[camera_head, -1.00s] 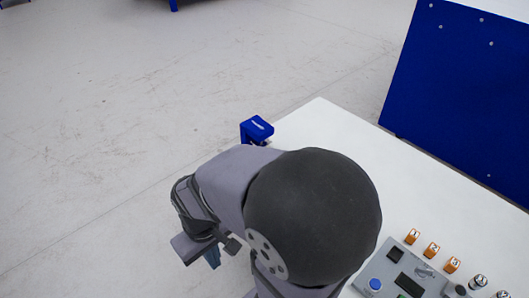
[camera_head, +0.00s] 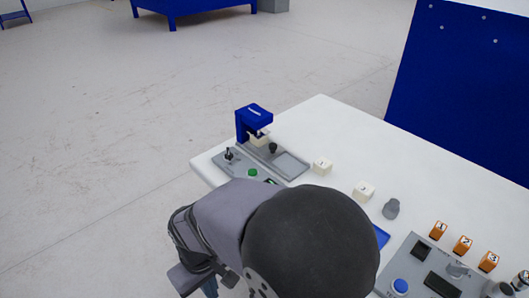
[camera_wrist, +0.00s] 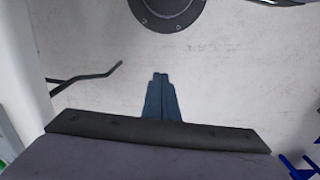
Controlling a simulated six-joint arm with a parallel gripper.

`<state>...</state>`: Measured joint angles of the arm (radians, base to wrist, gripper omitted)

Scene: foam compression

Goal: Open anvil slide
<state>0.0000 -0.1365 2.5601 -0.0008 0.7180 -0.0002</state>
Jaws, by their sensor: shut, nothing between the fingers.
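The press (camera_head: 255,118) stands on the table's far-left corner, with a blue head over a pale block (camera_head: 259,141). A grey anvil slide (camera_head: 285,161) with a black knob (camera_head: 273,148) extends from under the head toward the right. How far it is open I cannot tell. A grey panel (camera_head: 232,164) with a small lever and a green button lies in front, partly hidden by my arm. My gripper is low at the left of the head view, mostly hidden. In the wrist view its blue fingers (camera_wrist: 160,78) are together and empty, over bare floor, away from the press.
Numbered white blocks (camera_head: 322,166) and a grey weight-like piece (camera_head: 391,209) stand on the white table (camera_head: 340,125). Orange numbered blocks (camera_head: 462,244) and a grey control box (camera_head: 415,262) are at the right. A blue panel (camera_head: 460,95) rises behind the table. Open floor lies left.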

